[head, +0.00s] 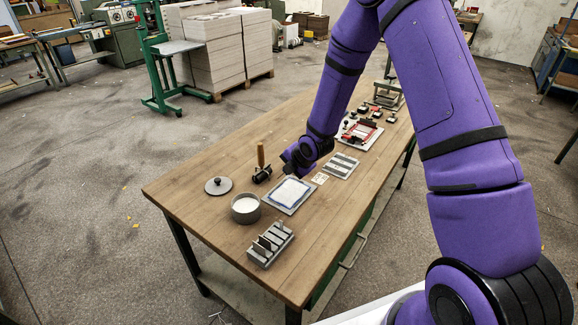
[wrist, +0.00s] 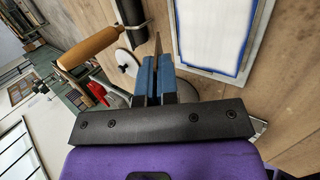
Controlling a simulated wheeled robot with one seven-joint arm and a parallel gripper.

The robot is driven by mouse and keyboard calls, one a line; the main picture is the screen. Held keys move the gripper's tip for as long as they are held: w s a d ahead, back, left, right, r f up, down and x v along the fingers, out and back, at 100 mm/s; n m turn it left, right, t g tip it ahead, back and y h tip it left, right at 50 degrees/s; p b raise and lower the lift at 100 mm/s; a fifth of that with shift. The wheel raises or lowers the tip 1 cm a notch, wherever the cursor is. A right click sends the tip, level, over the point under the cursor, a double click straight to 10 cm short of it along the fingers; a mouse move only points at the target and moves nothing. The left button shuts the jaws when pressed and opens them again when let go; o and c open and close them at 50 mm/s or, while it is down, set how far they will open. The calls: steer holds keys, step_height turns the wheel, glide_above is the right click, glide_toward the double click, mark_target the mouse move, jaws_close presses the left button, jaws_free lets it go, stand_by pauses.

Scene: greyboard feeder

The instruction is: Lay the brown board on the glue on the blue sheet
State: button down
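The blue sheet (head: 271,204) lies flat on a grey plate on the table, its middle covered by white glue (head: 290,191). Both also show at the upper right of the wrist view, the sheet as a blue border (wrist: 249,40) and the glue as a white field (wrist: 210,35). My gripper (wrist: 156,75) has its blue fingers close together on a thin board (wrist: 157,46), seen nearly edge-on; its colour is hard to tell. In the head view my gripper is largely hidden behind the wrist, above the sheet's far side. A grey rack (head: 262,258) holds upright boards at the near edge.
A glue pot (head: 246,215) and a round lid (head: 218,186) stand to the left. A tray of grey strips (head: 341,166) and a red-fitted jig (head: 360,134) lie farther right.

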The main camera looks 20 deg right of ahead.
mark_target(294, 195)
steer(key=shift+s+d+f+t+y, duration=0.15)
steer(key=shift+f+t+y, duration=0.2)
steer(key=shift+f, duration=0.75)
steer(key=shift+s+d+f+t+y, duration=0.15)
steer(key=shift+f+t, duration=0.3)
steer(key=shift+f, duration=0.65)
steer(key=shift+s+d+f+t+y, duration=0.1)
steer(key=shift+s+f+t+y, duration=0.2)
steer(key=shift+f, duration=0.8)
steer(key=shift+s+d+f+t+y, duration=0.15)
steer(key=shift+f+t+y, duration=0.4)
steer(key=shift+t, duration=0.45)
steer(key=shift+r, duration=0.1)
steer(key=c, duration=1.1)
jaws_free()
steer(key=shift+c, duration=0.2)
steer(key=shift+c, duration=0.2)
steer(key=shift+o, duration=0.5)
steer(key=shift+s+d+r, duration=0.1)
steer(key=shift+s+d, duration=0.1)
steer(key=shift+s, duration=0.1)
steer(key=o, duration=0.3)
steer(key=shift+s+d+r, duration=0.3)
steer(key=shift+s+d, duration=0.05)
steer(key=shift+s, duration=0.15)
